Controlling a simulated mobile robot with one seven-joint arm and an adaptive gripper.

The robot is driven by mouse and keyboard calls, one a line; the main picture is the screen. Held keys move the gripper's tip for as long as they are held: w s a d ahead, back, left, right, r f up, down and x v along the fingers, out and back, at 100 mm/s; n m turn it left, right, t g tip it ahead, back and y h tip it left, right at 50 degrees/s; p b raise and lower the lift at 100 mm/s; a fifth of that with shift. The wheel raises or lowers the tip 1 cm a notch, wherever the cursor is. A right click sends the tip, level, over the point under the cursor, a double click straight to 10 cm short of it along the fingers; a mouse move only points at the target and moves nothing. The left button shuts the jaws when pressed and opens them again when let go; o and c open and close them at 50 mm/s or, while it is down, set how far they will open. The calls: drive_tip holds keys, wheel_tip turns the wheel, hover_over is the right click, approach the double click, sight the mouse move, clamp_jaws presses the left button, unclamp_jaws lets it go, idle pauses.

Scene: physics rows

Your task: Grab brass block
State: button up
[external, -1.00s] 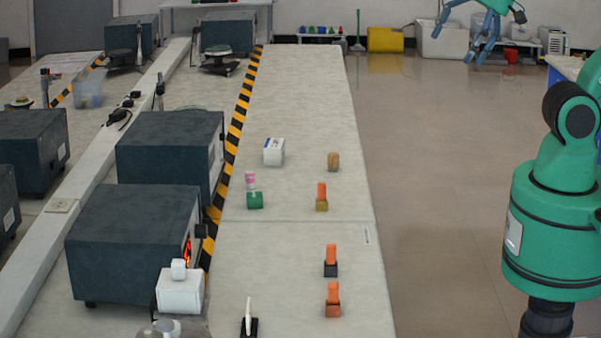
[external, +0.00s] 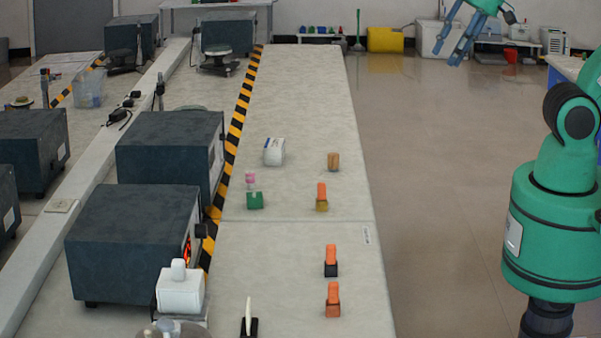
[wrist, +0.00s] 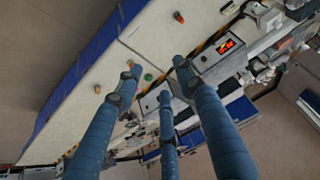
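The brass block (external: 322,205) is a small dull-gold block on the long grey bench, with an orange upright piece on top. It stands near the bench's right edge, just beyond the seam. In the wrist view its orange top (wrist: 130,64) shows small, beside the tip of a finger in the picture. My gripper (external: 461,50) is high at the upper right in the external view, over the floor and well away from the block. In the wrist view its long blue fingers (wrist: 150,80) are spread apart with nothing between them.
A green block (external: 255,200) with a pink top stands left of the brass block. A wooden cylinder (external: 333,161) is behind it; a dark block (external: 331,269) and a copper-coloured block (external: 333,308), both orange-topped, are nearer. A white box (external: 274,151) and dark cabinets (external: 135,240) stand left.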

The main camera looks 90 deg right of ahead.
drive_tip(key=w+d+f+b, duration=0.1)
drive_tip(key=w+d+f, duration=0.4)
drive_tip(key=w, duration=0.3)
drive_tip(key=w+d+f+b, duration=0.1)
drive_tip(key=w+d+f, duration=0.4)
drive_tip(key=w+f, duration=0.15)
drive_tip(key=w+d+f+b, duration=0.1)
drive_tip(key=w+d+f, duration=0.3)
drive_tip(key=d+f, duration=0.3)
drive_tip(key=w+d+f+n+g+b, duration=0.1)
drive_tip(key=w+d+f, duration=0.3)
drive_tip(key=d+f, duration=0.4)
wheel_tip(320, 180, down, 2)
drive_tip(key=shift+d+f, duration=0.15)
drive_tip(key=shift+d, duration=0.15)
drive_tip(key=shift+f, duration=0.1)
drive_tip(key=b+x, duration=0.1)
drive_tip(key=x, duration=0.7)
drive_tip(key=shift+w+a+b, duration=0.2)
drive_tip(key=shift+b, duration=0.1)
drive_tip(key=shift+f, duration=0.25)
